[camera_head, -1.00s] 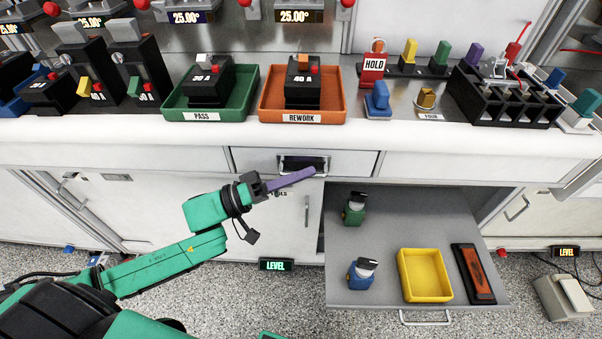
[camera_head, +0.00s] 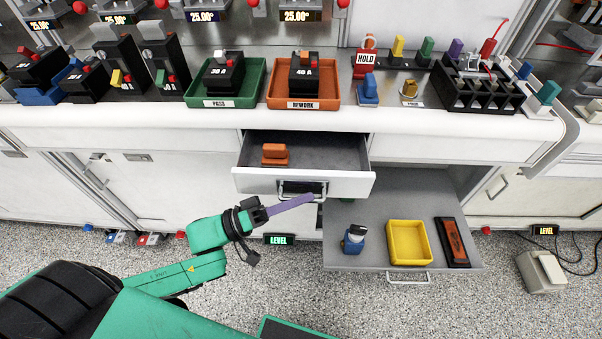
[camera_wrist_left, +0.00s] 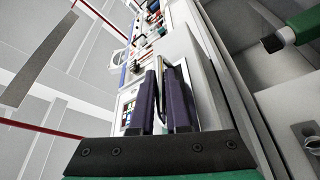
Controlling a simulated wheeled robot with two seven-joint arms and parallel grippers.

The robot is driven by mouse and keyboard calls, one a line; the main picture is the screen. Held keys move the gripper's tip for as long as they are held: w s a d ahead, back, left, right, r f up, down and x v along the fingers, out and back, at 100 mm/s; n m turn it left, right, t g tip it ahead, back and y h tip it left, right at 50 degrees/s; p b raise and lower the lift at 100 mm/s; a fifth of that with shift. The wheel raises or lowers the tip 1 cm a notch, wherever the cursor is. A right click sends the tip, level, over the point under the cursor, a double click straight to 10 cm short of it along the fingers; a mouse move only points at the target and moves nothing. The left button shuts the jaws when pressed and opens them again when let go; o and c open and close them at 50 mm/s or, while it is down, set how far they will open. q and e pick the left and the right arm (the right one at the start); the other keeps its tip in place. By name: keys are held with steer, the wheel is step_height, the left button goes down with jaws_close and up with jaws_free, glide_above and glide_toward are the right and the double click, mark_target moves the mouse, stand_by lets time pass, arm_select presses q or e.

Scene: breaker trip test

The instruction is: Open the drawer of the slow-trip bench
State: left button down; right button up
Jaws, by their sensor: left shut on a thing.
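The upper drawer (camera_head: 262,183) under the bench top stands pulled out, with its grey inside showing. An orange block (camera_head: 274,153) lies inside it at the left. My left gripper (camera_head: 311,197), with purple fingers, is at the drawer's front and shut on its handle (camera_head: 290,195). In the left wrist view, the two purple fingers (camera_wrist_left: 164,78) stand on either side of the metal handle bar (camera_wrist_left: 187,68). My right gripper is in neither view.
Below right, a lower grey drawer (camera_head: 350,258) is also out, holding a blue-based device (camera_head: 354,238), a yellow bin (camera_head: 427,243) and an orange-and-black piece (camera_head: 453,243). On the bench top stand a green PASS tray (camera_head: 196,97) and an orange REWORK tray (camera_head: 333,98).

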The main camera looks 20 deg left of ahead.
arm_select(q)
steer(key=s+d+p, duration=0.2)
steer(key=s+p, duration=0.3)
steer(key=s, duration=0.6)
steer(key=shift+d, duration=0.4)
steer(key=c, duration=0.9)
jaws_free()
steer(key=b+v, duration=0.1)
steer(key=v, duration=1.3)
steer(key=shift+s+a, duration=0.2)
steer(key=shift+a, duration=0.1)
